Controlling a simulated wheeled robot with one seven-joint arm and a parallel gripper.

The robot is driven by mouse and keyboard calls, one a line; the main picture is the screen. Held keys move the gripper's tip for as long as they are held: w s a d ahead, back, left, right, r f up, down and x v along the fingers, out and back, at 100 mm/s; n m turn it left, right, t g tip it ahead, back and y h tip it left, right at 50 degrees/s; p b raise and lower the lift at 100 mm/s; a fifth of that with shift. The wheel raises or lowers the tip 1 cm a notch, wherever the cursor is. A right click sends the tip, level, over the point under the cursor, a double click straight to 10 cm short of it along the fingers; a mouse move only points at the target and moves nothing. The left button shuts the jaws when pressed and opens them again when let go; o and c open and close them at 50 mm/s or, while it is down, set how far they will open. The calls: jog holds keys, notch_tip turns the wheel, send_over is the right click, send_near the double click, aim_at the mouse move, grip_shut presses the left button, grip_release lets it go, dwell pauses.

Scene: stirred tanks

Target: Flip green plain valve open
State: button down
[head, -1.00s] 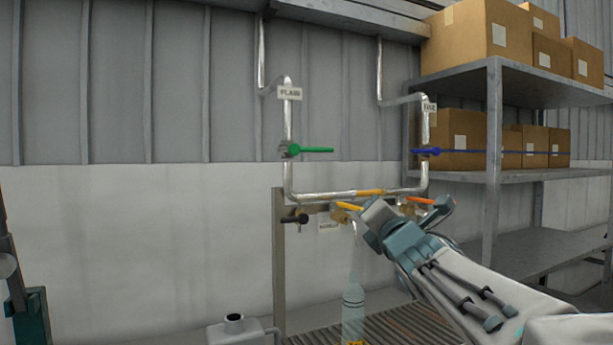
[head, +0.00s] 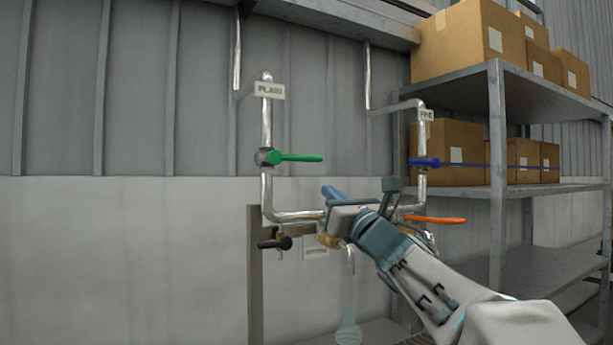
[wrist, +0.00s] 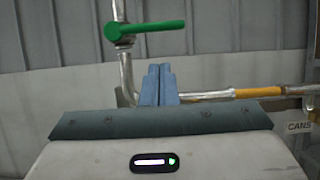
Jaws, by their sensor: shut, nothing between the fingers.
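The green valve handle (head: 296,158) sits on the vertical pipe under the PLAIN label (head: 269,91) in the head view. The handle lies level, across the pipe, pointing right. It also shows at the top of the wrist view (wrist: 150,29), above and a little left of my fingers. My gripper (head: 332,193) is shut and empty, with its blue fingertips together. It is below and right of the green handle, apart from it, in front of the lower horizontal pipe. In the wrist view the closed fingers (wrist: 159,84) point up toward the pipes.
A blue valve handle (head: 440,164) is on the right pipe. An orange handle (head: 436,219) is beside my wrist, and a black knob (head: 272,243) is at lower left. A bottle (head: 348,328) stands below. Shelves with boxes (head: 447,150) are at right. The wall left of the pipe is clear.

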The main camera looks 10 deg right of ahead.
aim_at(301, 158)
jog(key=p+x, duration=0.4)
jog(key=x, duration=0.5)
jog(key=shift+w+r, duration=0.25)
jog(key=shift+r, duration=0.05)
jog(key=shift+a+n, duration=0.2)
jog(key=shift+n, duration=0.1)
